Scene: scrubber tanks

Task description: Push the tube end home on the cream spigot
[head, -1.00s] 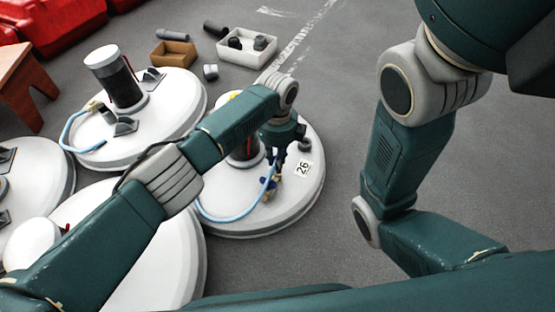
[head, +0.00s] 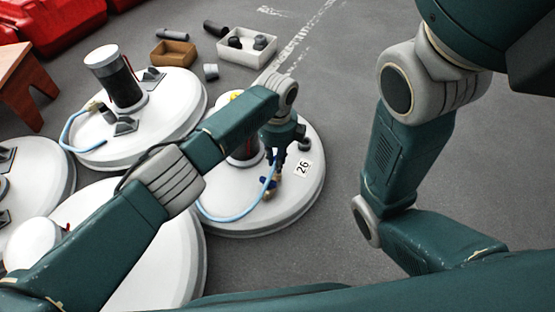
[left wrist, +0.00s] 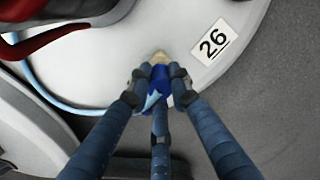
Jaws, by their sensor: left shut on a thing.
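My left gripper (head: 272,182) is over the white tank lid marked 26 (head: 290,200). In the left wrist view its dark fingers (left wrist: 158,85) are closed around a blue tube end (left wrist: 158,76). The light blue tube (head: 235,217) curves over the lid up to the gripper; it also shows in the left wrist view (left wrist: 62,102). The cream spigot (left wrist: 160,57) shows just beyond the blue end, in line with it and seemingly touching. The fingers hide part of the joint, so its depth cannot be told. My right gripper is not in view.
A label 26 (left wrist: 212,42) lies beside the spigot. Other white tanks (head: 165,105) stand to the left. A brown box (head: 174,54) and a white box (head: 247,46) lie behind. Floor to the right is clear.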

